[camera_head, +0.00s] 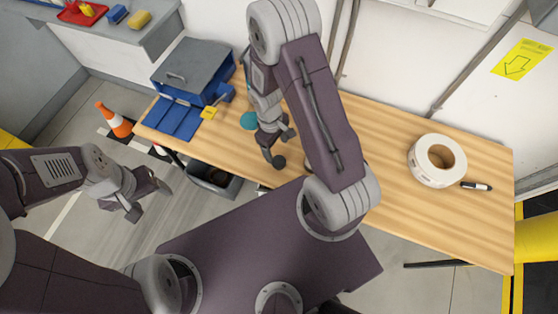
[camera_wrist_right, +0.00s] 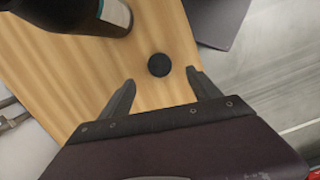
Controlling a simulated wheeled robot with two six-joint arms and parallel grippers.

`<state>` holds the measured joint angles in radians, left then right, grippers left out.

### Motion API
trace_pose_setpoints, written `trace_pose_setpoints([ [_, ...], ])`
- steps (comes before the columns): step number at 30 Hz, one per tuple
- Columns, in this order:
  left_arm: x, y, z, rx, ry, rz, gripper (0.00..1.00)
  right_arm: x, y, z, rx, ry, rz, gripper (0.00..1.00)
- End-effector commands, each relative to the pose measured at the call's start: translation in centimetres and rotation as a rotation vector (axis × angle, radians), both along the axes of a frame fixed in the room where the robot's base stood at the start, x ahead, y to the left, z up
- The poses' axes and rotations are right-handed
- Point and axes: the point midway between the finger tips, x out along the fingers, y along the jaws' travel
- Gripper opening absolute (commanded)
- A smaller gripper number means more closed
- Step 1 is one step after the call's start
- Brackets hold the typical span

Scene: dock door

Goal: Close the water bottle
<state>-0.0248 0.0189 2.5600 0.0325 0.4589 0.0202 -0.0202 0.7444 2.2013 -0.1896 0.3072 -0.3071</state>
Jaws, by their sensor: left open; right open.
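A small round black cap (camera_wrist_right: 158,65) lies on the wooden table in the right wrist view, just beyond and between my right fingertips. A dark bottle (camera_wrist_right: 75,14) with a pale label shows at the top left of that view, cut off by the frame edge; its mouth is out of sight. My right gripper (camera_wrist_right: 160,82) is open and empty, pointing down at the table. My left gripper (camera_head: 147,194) is open and empty over the floor.
The wooden table (camera_head: 400,225) holds a white tape roll (camera_head: 438,160) and a black marker (camera_head: 476,186) at the right. An orange cone (camera_head: 115,120) stands on the floor.

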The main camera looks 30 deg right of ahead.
Motion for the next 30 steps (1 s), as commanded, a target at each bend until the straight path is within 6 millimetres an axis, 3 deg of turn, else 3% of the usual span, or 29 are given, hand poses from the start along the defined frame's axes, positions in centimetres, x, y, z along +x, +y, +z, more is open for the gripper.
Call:
trace_pose_setpoints([
  [7,0.0,0.0,-0.6,0.000,0.000,0.000,0.67,-0.4,-0.2,-3.3,0.000,0.004,0.000,0.72],
  [19,0.0,0.0,-0.7,0.000,0.000,0.000,0.67,-0.4,-0.2,-4.1,0.000,0.001,0.000,0.72],
  [25,0.0,0.0,-1.7,0.000,0.000,0.000,0.67,-0.5,-0.4,-7.7,0.000,0.004,0.000,0.72],
  [30,0.0,0.0,-2.3,0.000,0.000,0.000,0.67,-0.6,-0.5,-9.0,0.000,0.001,0.000,0.72],
])
